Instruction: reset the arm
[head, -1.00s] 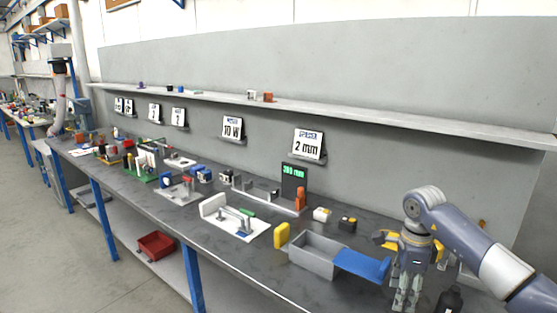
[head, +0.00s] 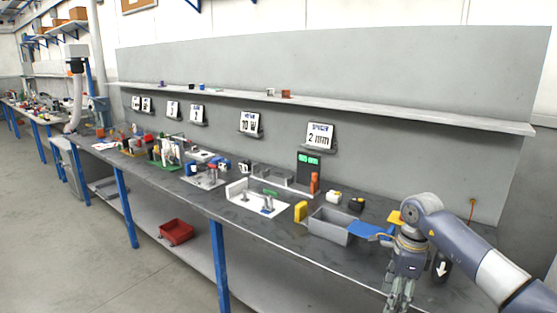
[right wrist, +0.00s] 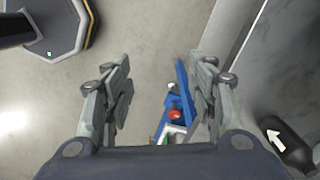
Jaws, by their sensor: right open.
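My right arm comes in from the right in the head view. Its gripper (head: 399,291) points down at the bench's front edge, near the right end. In the right wrist view the gripper (right wrist: 160,100) has its two fingers wide apart with nothing between them. Below the fingers there is floor, a blue bench leg (right wrist: 184,85) and some small coloured items. My left gripper does not show.
The bench (head: 290,245) bears a grey bin (head: 331,226) with a blue flap (head: 369,231), a yellow block (head: 300,211) and several fixtures. A red bin (head: 176,232) sits on the lower shelf.

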